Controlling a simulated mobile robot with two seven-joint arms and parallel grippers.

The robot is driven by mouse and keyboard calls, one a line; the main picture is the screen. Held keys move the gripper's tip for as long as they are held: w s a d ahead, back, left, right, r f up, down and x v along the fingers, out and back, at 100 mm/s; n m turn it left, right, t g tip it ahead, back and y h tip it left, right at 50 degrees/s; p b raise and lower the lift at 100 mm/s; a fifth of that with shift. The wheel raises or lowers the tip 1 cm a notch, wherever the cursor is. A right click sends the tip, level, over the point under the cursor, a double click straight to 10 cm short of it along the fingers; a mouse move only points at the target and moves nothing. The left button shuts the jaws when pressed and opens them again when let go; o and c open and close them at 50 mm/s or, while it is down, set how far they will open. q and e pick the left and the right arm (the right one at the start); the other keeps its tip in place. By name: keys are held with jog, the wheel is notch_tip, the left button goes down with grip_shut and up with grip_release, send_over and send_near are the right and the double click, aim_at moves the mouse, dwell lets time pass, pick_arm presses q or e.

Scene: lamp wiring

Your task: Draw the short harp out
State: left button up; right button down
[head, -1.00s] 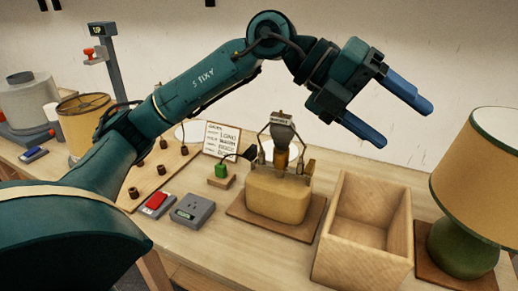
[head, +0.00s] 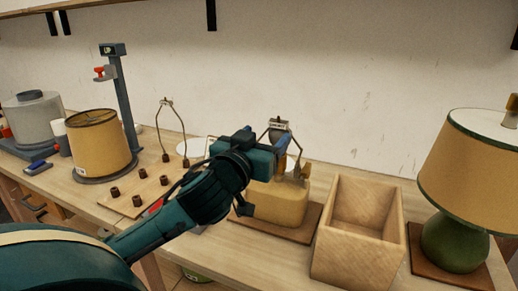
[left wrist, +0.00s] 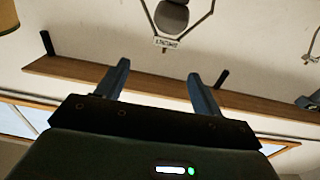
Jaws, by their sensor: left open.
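A wire harp (head: 297,152) with a small white tag (head: 278,122) at its top stands on the tan lamp base (head: 283,202). My left gripper (head: 270,145) is open beside this harp, and its arm and jaws hide part of the harp and the bulb. In the left wrist view the tagged harp (left wrist: 203,22) surrounds a grey bulb (left wrist: 172,15), beyond the open jaws (left wrist: 158,72), with nothing between the fingers. A second wire harp (head: 175,120) stands upright further back left. I cannot tell from these views which harp is the short one. My right gripper is not in view.
An open wooden box (head: 360,240) stands right of the lamp base. A green lamp with a tan shade (head: 475,165) is at far right. A loose shade (head: 100,145) and a post marked UP (head: 122,100) are at left. Several dark sockets lie on a board (head: 125,205).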

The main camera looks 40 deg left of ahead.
aim_at(278, 119)
pick_arm(q)
jog(key=shift+g+y, duration=0.3)
jog(key=x, duration=0.4)
jog(key=p+x, duration=0.1)
jog(key=x, duration=0.6)
jog(key=shift+w+a+f+p, duration=0.3)
jog(key=shift+f+p, duration=0.05)
jog(key=shift+w+a+f, duration=0.1)
jog(key=shift+w, duration=0.5)
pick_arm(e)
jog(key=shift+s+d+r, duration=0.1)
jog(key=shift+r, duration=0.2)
pick_arm(q)
jog(key=shift+c, duration=0.2)
jog(key=c, duration=1.1)
jog(key=shift+c, duration=0.2)
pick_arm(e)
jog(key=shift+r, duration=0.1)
pick_arm(q)
jog(key=shift+r+p, duration=0.7)
jog(key=shift+r, duration=0.05)
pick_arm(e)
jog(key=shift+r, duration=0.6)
